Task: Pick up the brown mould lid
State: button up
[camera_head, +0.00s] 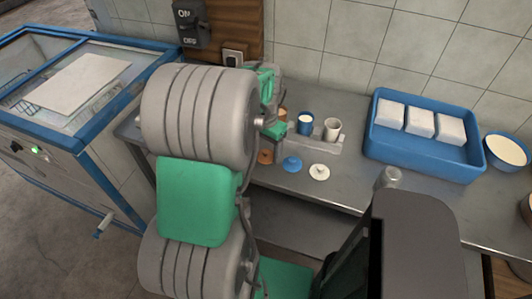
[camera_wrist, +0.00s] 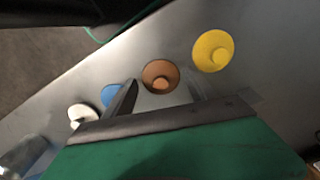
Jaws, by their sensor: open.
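The brown mould lid (camera_wrist: 160,75) is a round disc with a knob and lies on the steel counter. In the wrist view it sits just beyond the fingers of my gripper (camera_wrist: 165,98), roughly between them. In the head view the brown lid (camera_head: 265,156) is partly hidden by my arm. My gripper is open and nothing is held in it. The head view shows my gripper (camera_head: 272,130) only in part, above the left end of the lid row.
A blue lid (camera_head: 292,164) and a white lid (camera_head: 319,172) lie to the right. A yellow lid (camera_wrist: 213,51) lies on the other side. Cups (camera_head: 332,129) stand behind in a holder. A blue tray (camera_head: 425,158) with white blocks stands further right.

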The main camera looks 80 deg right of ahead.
jog(key=shift+f, duration=0.4)
jog(key=shift+c, duration=0.6)
jog(key=c, duration=1)
jog(key=shift+o, duration=0.2)
jog(key=shift+r, duration=0.15)
